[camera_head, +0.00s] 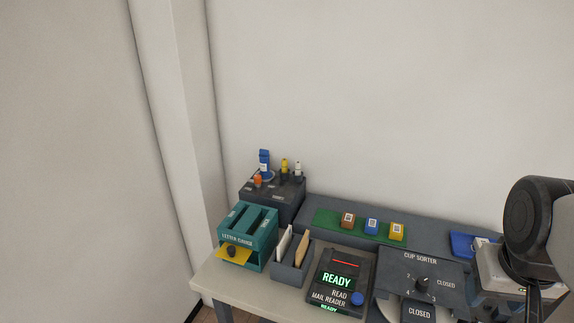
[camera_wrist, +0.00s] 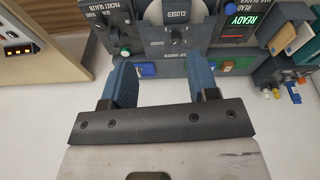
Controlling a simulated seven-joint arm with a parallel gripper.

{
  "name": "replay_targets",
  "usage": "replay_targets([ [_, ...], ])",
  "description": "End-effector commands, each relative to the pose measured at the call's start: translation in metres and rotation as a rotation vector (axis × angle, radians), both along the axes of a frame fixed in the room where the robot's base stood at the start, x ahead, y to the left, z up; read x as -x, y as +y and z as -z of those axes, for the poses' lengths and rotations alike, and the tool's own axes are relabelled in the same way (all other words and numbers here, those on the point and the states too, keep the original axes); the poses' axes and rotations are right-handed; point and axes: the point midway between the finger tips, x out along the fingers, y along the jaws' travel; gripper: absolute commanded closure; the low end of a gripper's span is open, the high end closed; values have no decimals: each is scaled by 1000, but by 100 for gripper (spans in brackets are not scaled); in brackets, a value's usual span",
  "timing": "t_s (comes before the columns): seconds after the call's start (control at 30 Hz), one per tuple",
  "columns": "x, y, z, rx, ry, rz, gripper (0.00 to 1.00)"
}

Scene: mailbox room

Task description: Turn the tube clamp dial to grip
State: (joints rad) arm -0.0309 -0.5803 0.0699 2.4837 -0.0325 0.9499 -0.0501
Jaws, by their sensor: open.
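No label reading tube clamp or grip is legible, so I cannot tell which dial is the tube clamp's. A dark dial (camera_head: 422,284) with numbers sits on the cup sorter panel, and it also shows in the wrist view (camera_wrist: 178,34). A dark block (camera_head: 286,202) at the back left holds several upright coloured tubes and an orange knob-like piece (camera_head: 258,181). My gripper (camera_wrist: 160,82) is open and empty, its two blue fingers wide apart, short of the cup sorter panel in the picture. In the head view its fingers are not visible.
A teal letter gauge (camera_head: 238,230) with a yellow plate stands at the left. A mail reader (camera_head: 342,280) shows READY. Three coloured cubes lie on a green strip (camera_head: 332,218). The packet sealer (camera_wrist: 112,22) has a green knob. My arm covers the head view's right edge.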

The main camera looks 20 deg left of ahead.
Motion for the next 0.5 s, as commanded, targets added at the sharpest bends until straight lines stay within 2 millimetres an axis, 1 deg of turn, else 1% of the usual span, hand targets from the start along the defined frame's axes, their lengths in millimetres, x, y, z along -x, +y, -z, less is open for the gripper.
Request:
replay_targets([
  [0.03, -9, 4, -3, 9, 6, -32, 46],
  [0.27, -57, 25, -20, 64, 28, -214, 46],
  [0.5, -107, 55, -33, 123, 53, -410, 46],
])
